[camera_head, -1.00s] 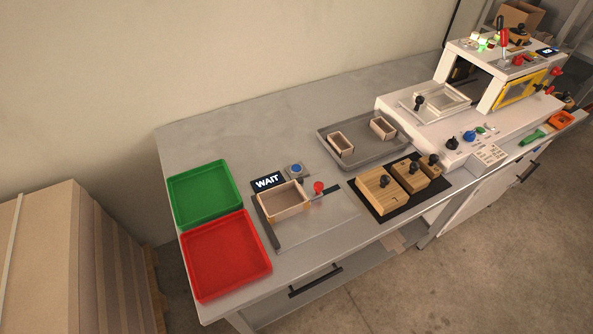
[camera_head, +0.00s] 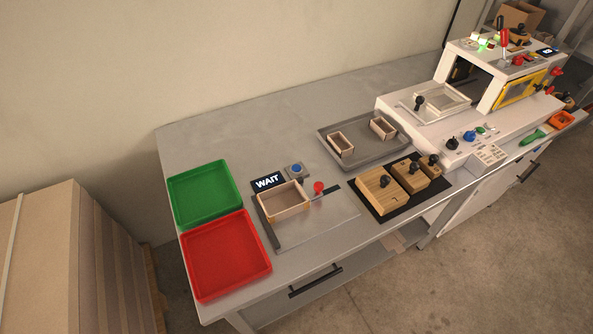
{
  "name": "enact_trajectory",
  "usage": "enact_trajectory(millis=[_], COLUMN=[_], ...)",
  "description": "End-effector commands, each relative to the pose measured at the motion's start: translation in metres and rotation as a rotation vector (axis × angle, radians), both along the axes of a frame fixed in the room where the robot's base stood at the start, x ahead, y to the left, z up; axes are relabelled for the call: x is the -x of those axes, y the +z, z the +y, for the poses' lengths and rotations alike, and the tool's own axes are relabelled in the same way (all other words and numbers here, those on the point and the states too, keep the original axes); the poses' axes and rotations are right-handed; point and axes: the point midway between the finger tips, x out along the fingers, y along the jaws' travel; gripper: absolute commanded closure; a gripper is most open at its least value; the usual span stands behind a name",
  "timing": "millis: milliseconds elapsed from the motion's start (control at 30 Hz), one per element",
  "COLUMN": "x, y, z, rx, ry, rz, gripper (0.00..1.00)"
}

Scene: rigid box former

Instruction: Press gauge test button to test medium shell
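The gauge's blue test button (camera_head: 296,168) sits on a small grey box at the back of the gauge plate, beside a dark display (camera_head: 268,182) that reads "WAIT". In front of them an open cardboard shell (camera_head: 284,206) lies on the gauge plate (camera_head: 318,223), next to a red-knobbed clamp (camera_head: 319,188). I take this shell as the medium one; two smaller shells stand in the grey tray. My gripper is not in view, and nothing touches the button.
A green tray (camera_head: 204,163) and a red tray (camera_head: 268,257) are at the left. The grey tray (camera_head: 364,158) holds shells (camera_head: 341,144). Wooden blocks with black knobs (camera_head: 380,190) stand on a black mat. The white machine (camera_head: 440,122) is at the right.

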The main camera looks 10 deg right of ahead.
Motion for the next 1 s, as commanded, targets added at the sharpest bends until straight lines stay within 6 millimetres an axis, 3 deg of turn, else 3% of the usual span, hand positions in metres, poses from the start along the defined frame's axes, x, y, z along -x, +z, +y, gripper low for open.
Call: enact_trajectory(millis=[433, 467, 700, 1000], x=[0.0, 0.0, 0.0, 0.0], y=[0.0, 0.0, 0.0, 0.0], z=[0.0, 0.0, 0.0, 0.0], rx=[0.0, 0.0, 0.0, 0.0], ry=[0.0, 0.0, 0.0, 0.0], rz=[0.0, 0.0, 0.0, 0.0], gripper=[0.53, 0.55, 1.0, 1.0])
